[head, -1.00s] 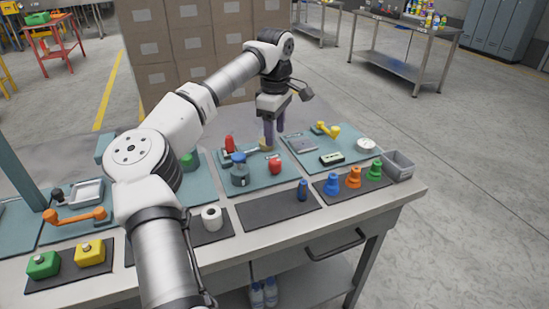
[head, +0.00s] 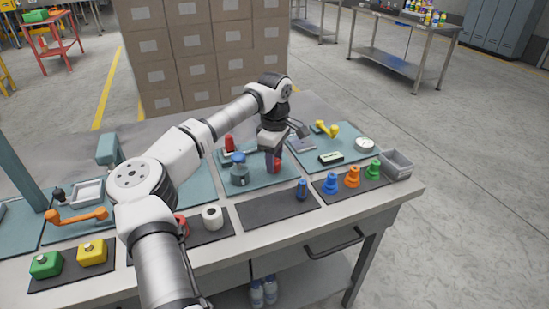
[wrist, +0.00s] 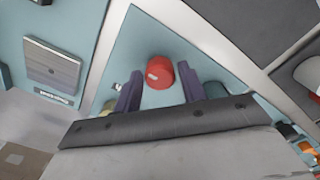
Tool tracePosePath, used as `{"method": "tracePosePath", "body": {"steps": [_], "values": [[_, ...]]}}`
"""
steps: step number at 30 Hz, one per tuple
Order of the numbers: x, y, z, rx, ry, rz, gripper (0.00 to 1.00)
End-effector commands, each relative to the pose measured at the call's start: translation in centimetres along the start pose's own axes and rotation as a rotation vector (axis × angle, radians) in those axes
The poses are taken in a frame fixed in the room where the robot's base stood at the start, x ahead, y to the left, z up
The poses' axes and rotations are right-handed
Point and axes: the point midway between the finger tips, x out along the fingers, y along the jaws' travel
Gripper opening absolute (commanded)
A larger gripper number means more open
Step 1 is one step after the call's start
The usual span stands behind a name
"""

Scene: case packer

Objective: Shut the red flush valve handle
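An upright red handle (head: 229,143) stands at the back left of the middle teal mat, on a low fitting partly hidden by other things. I cannot tell its exact joint. A separate round red piece (head: 276,167) sits on the same mat further front and right; it also shows in the wrist view (wrist: 159,72) as a short red cylinder with a white mark. My gripper (head: 271,157) points down at this round piece. In the wrist view its two dark fingers are apart, one on each side of the piece. A visible gap shows they are not closed on it.
A blue-topped jar (head: 239,172) stands just left of my gripper. A yellow handle (head: 327,129) and a grey flat box (head: 301,145) are on the right mat. Blue, orange and green knobs (head: 352,177) line the front right. The front dark mat (head: 270,212) is mostly bare.

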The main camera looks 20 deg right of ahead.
Motion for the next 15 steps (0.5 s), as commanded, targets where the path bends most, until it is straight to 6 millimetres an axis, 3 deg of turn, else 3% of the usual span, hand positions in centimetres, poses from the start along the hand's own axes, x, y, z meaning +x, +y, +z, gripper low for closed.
{"method": "tracePosePath", "body": {"steps": [1, 7, 15], "values": [[-0.02, 0.0, 0.0, 0.0, 0.0, 0.0, 0.34], [-0.04, -0.01, 0.0, 0.0, 0.0, 0.0, 0.09], [-0.06, -0.01, -0.01, -0.03, 0.0, -0.001, 0.09]]}}
